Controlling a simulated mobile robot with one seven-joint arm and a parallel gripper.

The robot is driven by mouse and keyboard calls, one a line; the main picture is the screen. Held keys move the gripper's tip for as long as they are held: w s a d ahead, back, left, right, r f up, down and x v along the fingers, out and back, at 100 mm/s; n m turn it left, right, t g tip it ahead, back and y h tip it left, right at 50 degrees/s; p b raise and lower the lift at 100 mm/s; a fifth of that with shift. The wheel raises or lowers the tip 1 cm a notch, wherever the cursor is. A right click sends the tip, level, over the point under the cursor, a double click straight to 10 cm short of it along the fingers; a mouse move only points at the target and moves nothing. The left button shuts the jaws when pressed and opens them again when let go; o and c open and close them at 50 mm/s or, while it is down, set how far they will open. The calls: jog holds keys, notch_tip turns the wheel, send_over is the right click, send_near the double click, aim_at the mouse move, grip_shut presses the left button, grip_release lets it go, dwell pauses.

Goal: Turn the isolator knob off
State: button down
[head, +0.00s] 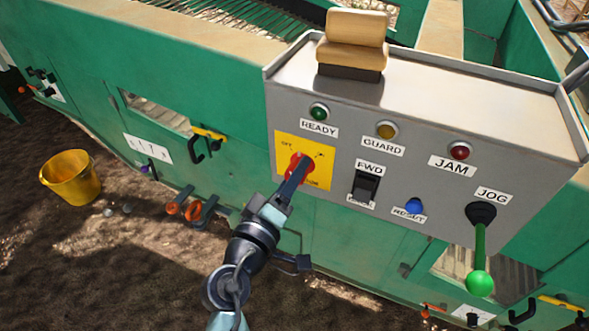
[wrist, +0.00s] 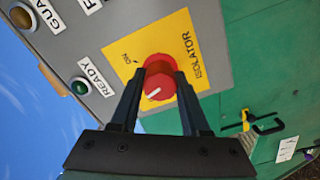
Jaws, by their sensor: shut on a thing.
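The isolator knob (wrist: 158,84) is a round red knob with a white pointer line, on a yellow plate (wrist: 191,47) marked ISOLATOR. In the head view the red knob (head: 296,161) and its yellow plate (head: 319,177) are at the left end of the grey control panel (head: 342,130), partly hidden by my gripper. My gripper (head: 299,168) reaches up to the knob from below. In the wrist view its two dark fingers (wrist: 159,81) lie on either side of the knob and are shut on it. The white line points to the lower left in the wrist view, away from the ON/OFF lettering.
Right of the knob are a FWD rocker switch (head: 366,187), a blue RESET button (head: 414,206) and a green-handled JOG lever (head: 480,255). READY (head: 319,112), GUARD (head: 387,130) and JAM (head: 459,150) lamps sit above. A yellow bucket (head: 71,178) stands on the soil at left.

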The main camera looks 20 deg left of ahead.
jog(key=n+p, duration=0.2)
jog(key=n, duration=0.3)
jog(key=shift+n, duration=0.3)
dwell(0.4)
jog(key=shift+c, duration=1.9)
grip_release()
jog(key=shift+s, duration=0.1)
jog(key=s, duration=1.2)
jog(key=shift+s+a+b, duration=0.25)
jog(key=shift+s+b, duration=0.15)
jog(key=shift+b, duration=0.05)
